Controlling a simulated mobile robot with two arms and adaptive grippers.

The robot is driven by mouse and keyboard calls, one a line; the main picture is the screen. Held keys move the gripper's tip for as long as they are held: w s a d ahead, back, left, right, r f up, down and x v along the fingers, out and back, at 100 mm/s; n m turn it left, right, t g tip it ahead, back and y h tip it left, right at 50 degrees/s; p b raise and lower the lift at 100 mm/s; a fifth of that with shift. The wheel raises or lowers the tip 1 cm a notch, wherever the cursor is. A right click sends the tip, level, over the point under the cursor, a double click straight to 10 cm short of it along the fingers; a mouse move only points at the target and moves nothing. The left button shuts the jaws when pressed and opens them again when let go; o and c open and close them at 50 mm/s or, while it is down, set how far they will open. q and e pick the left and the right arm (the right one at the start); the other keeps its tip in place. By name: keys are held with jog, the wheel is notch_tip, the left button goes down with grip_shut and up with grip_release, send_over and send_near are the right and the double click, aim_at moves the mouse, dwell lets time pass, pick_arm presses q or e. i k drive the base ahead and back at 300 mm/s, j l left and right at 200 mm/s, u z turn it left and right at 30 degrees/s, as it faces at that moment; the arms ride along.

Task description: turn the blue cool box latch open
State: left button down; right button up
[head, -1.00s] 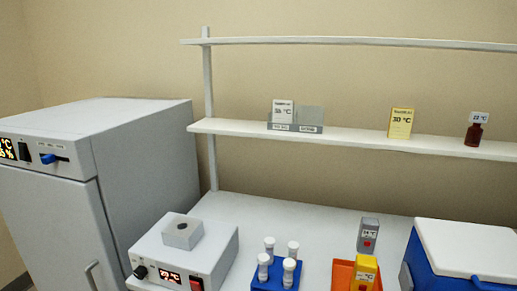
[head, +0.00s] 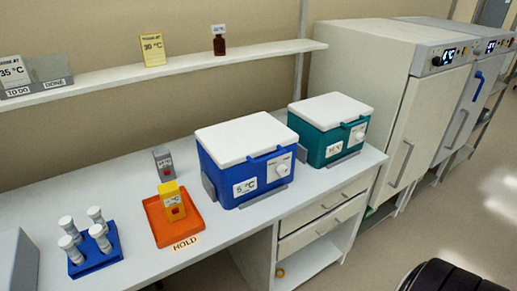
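The blue cool box (head: 222,181) stands on the bench in the middle of the head view, with its white lid (head: 243,137) down. Its front carries a 5 °C label and a blue handle bar. A pale round latch knob (head: 282,169) sits on a light plate at the right of the front face. The knob is too small to tell which way it is turned. Neither of my grippers is in view.
A teal cool box (head: 313,151) stands close on the right. An orange HOLD tray (head: 165,231) with a yellow box and a blue rack (head: 95,259) of several vials lie left. Grey drawers (head: 320,215) are below the bench. Tall cabinets (head: 385,105) stand right.

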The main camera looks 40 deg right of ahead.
aim_at(282, 170)
jog(key=z, duration=1.05)
